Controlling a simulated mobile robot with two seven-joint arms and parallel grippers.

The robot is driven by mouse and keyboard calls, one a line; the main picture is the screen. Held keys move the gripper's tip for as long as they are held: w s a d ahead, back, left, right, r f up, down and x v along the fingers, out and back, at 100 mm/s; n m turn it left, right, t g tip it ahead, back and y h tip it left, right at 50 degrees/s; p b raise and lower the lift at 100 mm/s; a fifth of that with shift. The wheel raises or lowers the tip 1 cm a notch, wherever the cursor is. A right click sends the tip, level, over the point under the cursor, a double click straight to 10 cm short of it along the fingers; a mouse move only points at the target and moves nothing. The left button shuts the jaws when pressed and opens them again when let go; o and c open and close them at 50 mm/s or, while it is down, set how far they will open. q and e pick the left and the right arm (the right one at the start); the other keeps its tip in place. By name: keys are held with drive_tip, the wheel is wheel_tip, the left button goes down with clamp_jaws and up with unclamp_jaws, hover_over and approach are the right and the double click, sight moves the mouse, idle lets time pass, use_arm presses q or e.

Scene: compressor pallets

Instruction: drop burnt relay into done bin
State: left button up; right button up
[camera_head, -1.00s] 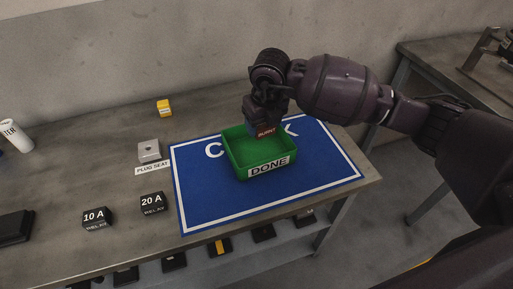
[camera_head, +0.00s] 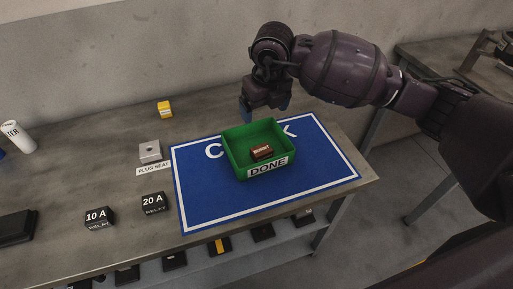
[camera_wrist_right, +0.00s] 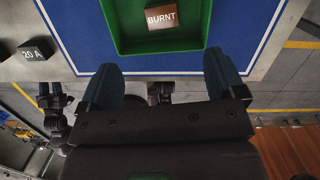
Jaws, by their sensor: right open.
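The burnt relay (camera_head: 262,153), a small dark red-brown block labelled BURNT, lies inside the green done bin (camera_head: 232,160). The bin stands on the blue mat and has a DONE label on its front. In the right wrist view the relay (camera_wrist_right: 162,18) lies on the floor of the bin (camera_wrist_right: 122,40). My right gripper (camera_head: 264,108) is above the back edge of the bin, apart from the relay. In the right wrist view its blue fingers (camera_wrist_right: 163,75) are spread wide with nothing between them.
The blue mat (camera_head: 205,208) covers the bench's right end. To its left are a 20 A relay (camera_head: 153,204), a 10 A relay (camera_head: 98,218), a grey plug seat block (camera_head: 149,151) and a yellow block (camera_head: 165,108). The bench between them is clear.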

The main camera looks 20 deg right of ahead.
drive_tip(key=shift+s+r, duration=0.15)
drive_tip(key=shift+r, duration=1)
drive_tip(key=shift+s+r, duration=0.15)
drive_tip(key=shift+r, duration=0.95)
